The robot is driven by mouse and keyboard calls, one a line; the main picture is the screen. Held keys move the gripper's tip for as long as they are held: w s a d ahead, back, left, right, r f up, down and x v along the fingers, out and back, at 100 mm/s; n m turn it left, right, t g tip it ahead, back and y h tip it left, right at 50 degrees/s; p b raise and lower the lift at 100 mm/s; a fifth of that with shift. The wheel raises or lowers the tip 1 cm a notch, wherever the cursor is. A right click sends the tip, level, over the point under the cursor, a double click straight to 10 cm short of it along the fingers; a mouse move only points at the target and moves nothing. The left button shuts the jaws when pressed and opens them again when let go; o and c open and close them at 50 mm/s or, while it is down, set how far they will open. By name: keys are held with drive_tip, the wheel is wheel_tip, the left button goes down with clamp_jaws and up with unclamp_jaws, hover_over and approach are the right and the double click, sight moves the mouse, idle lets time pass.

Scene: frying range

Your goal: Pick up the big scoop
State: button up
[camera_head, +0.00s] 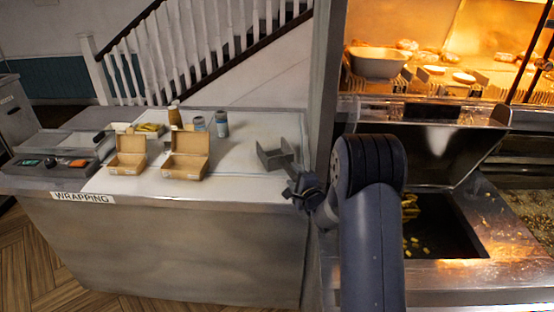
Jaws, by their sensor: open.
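My arm hides part of the fryer side.
Two open cardboard boxes (185,165) (127,163) stand on the wrapping counter (235,185). Bottles and tins (222,124) stand behind them. A grey post (324,85) rises right of the scoop. The dark fryer well (445,235) holds some chips on the right.

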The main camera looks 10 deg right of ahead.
drive_tip(key=shift+c, duration=0.2)
clamp_jaws()
idle(0.4)
